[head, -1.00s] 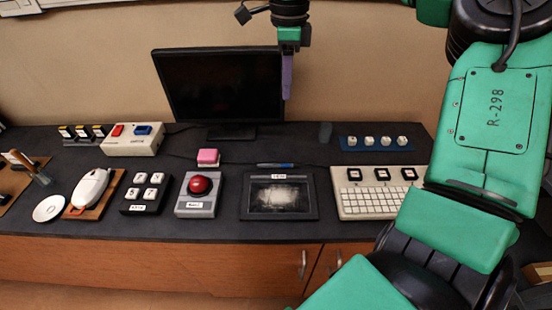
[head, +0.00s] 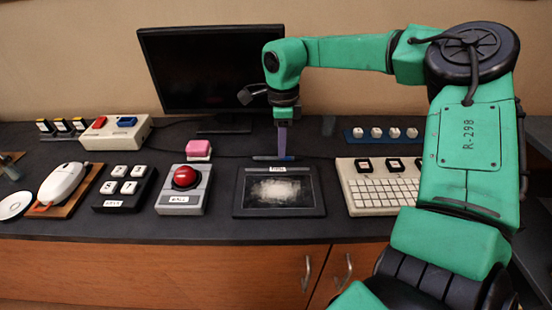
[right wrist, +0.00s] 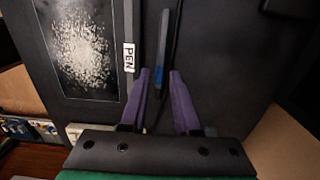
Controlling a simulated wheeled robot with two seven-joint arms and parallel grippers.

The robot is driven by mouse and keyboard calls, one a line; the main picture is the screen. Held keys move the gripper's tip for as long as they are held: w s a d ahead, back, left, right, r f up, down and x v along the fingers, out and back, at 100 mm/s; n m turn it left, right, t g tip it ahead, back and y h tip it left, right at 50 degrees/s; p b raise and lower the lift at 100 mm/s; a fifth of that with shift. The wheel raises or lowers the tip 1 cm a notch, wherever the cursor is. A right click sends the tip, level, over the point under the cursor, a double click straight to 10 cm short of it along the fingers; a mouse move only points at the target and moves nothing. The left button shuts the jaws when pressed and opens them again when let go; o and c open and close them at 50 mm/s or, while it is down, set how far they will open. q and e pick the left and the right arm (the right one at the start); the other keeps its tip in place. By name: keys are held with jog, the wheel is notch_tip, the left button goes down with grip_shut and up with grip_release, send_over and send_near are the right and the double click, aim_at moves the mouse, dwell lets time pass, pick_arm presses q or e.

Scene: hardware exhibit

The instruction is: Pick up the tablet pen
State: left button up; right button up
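The tablet pen (head: 263,158), dark with a blue part, lies on the black counter just behind the drawing tablet (head: 240,211). My right gripper (head: 282,157) points down over the pen's right part. In the right wrist view, the purple fingers of this gripper (right wrist: 160,73) are open. The pen (right wrist: 162,50) shows in line with the gap between them, with space on both sides. How far the fingertips are above the counter is hard to tell. The tablet's label reads PEN in the right wrist view. My left gripper is not in view.
A monitor (head: 205,75) stands behind. A pink block (head: 198,149) and a red-button box (head: 183,190) are left of the tablet; a keyboard (head: 385,190) is to the right. A thin dark cable runs beside the pen. Some counter between tablet and monitor is bare.

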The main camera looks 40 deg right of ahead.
notch_tip(320, 180, down, 3)
jog(key=shift+r, duration=0.2)
grip_shut()
notch_tip(320, 180, up, 10)
